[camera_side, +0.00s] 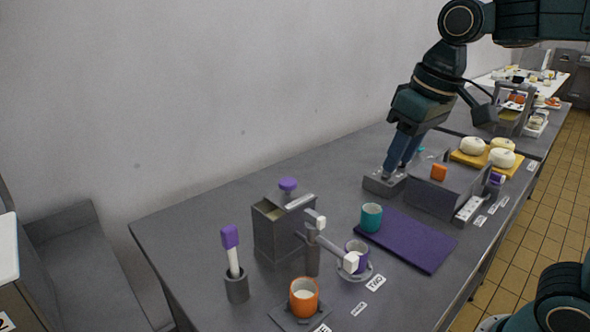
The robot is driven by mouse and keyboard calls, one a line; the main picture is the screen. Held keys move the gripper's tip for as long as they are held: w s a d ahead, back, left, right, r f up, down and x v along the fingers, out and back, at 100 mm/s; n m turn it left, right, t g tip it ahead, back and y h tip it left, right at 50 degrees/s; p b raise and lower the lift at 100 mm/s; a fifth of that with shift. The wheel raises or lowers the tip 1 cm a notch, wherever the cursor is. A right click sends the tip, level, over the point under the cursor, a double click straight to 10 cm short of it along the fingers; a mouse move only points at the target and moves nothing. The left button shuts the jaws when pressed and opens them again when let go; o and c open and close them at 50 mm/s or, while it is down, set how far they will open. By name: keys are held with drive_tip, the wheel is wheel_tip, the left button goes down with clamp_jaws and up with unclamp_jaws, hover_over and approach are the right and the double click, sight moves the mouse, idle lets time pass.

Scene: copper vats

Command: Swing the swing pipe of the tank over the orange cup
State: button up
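The tank (277,232) is a grey box with a purple knob on top. Beside it, the swing pipe (328,245) runs from an upright post toward the lower right. The orange cup (304,298), with pale contents, stands in front of the post, to the left of the pipe's end. My gripper (388,173) points down at a low grey block (378,185) at the back, well away from the pipe. Its finger gap cannot be made out.
A purple-handled tool stands in a grey holder (237,288) at left. A grey box (445,192) with an orange block is right of my gripper.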

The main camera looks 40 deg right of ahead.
drive_tip(key=w+a+g, duration=0.2)
drive_tip(key=w+a, duration=0.1)
drive_tip(key=w, duration=0.4)
drive_tip(key=g, duration=0.1)
hover_over(314, 214)
drive_tip(key=shift+f, duration=0.95)
drive_tip(key=shift+f, duration=0.15)
wheel_tip(314, 214, down, 14)
drive_tip(key=shift+r, duration=0.25)
clamp_jaws()
